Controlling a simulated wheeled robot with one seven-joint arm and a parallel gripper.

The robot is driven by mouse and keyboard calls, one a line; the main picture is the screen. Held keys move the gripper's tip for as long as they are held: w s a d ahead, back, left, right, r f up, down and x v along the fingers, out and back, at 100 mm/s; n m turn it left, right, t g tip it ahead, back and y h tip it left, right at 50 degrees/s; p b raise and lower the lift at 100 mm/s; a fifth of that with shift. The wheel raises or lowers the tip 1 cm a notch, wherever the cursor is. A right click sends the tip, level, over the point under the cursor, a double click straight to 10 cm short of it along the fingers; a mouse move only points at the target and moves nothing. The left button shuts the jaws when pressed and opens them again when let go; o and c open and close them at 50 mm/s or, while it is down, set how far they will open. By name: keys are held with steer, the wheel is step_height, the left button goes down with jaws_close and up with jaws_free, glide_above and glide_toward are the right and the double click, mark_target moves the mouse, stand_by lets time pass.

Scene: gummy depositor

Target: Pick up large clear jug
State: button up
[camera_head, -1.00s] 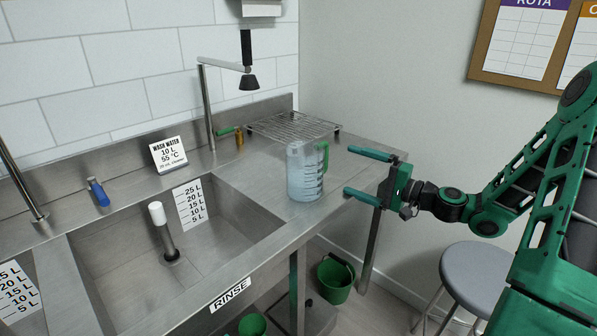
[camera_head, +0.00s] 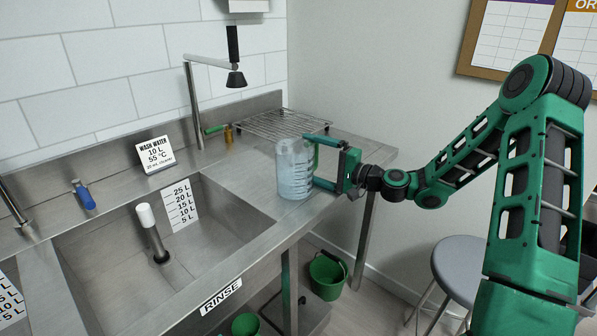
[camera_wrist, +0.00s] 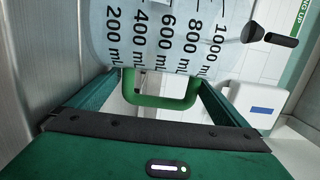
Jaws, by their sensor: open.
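The large clear jug (camera_head: 295,170) stands upright on the steel counter, right of the rinse sink, with dark volume marks on its side. Its green handle faces right, toward my gripper (camera_head: 318,162). My gripper is open, with its two green fingers reaching to the jug's handle side. In the wrist view, the jug (camera_wrist: 165,28) fills the top, with marks from 200 to 1000 mL. The green handle (camera_wrist: 160,100) lies between the open fingers of my gripper (camera_wrist: 158,88), with gaps at both sides. In the head view the handle is partly hidden by the fingers.
The rinse sink (camera_head: 190,225) lies left of the jug, and a wire rack (camera_head: 280,123) sits behind it. A tap (camera_head: 193,105) and a wash water sign (camera_head: 153,154) stand at the back. A green bucket (camera_head: 327,275) and a grey stool (camera_head: 462,275) are below.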

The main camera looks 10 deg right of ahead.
mark_target(305, 143)
steer(key=shift+w+a, duration=0.45)
steer(key=shift+c, duration=0.4)
steer(key=c, duration=1.4)
steer(key=shift+r, duration=0.1)
steer(key=r, duration=0.2)
steer(key=a+r, duration=0.1)
steer(key=r, duration=0.2)
steer(key=shift+s+a, duration=0.15)
steer(key=a+r, duration=0.2)
steer(key=a, duration=0.1)
steer(key=a+r, duration=0.2)
steer(key=a, duration=0.2)
steer(key=a+r, duration=0.2)
steer(key=a, duration=0.1)
steer(key=shift+s+a, duration=0.2)
steer(key=shift+s, duration=0.2)
